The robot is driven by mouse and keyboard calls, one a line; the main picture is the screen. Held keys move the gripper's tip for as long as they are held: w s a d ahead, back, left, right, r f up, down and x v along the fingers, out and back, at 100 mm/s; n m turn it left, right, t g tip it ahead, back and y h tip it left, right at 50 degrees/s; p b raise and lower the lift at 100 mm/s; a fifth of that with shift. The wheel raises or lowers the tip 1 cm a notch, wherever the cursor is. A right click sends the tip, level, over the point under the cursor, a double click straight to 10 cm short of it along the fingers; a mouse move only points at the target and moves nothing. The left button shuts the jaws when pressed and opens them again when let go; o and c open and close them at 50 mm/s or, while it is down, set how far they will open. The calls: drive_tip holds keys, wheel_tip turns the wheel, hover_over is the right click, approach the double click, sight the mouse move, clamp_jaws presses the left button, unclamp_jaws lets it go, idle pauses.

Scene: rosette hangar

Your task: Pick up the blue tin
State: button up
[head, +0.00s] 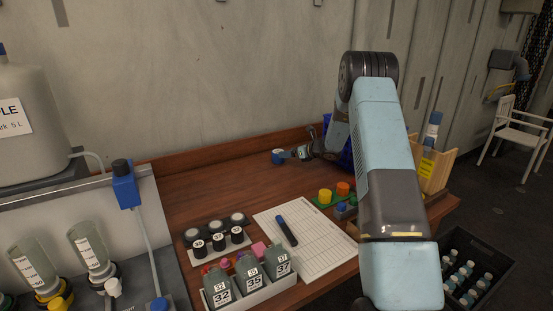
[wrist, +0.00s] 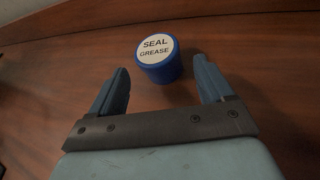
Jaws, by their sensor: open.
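The blue tin (wrist: 160,68) is a short round tin with a white lid label reading "SEAL GREASE". It stands upright on the brown wooden bench (wrist: 50,75). In the head view the tin (head: 278,156) is small, near the back of the bench. My gripper (wrist: 162,70) is open, with a blue finger to each side and the tin just ahead of and partly between the fingertips. Gaps show on both sides of the tin. In the head view my gripper (head: 291,155) reaches the tin from the right; whether they touch there is too small to tell.
A back ledge (head: 220,152) runs behind the tin. The bench left of the tin is clear.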

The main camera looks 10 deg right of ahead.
sight(276, 155)
drive_tip(key=shift+x, duration=4.25)
drive_tip(key=shift+s, duration=0.15)
drive_tip(key=c, duration=0.8)
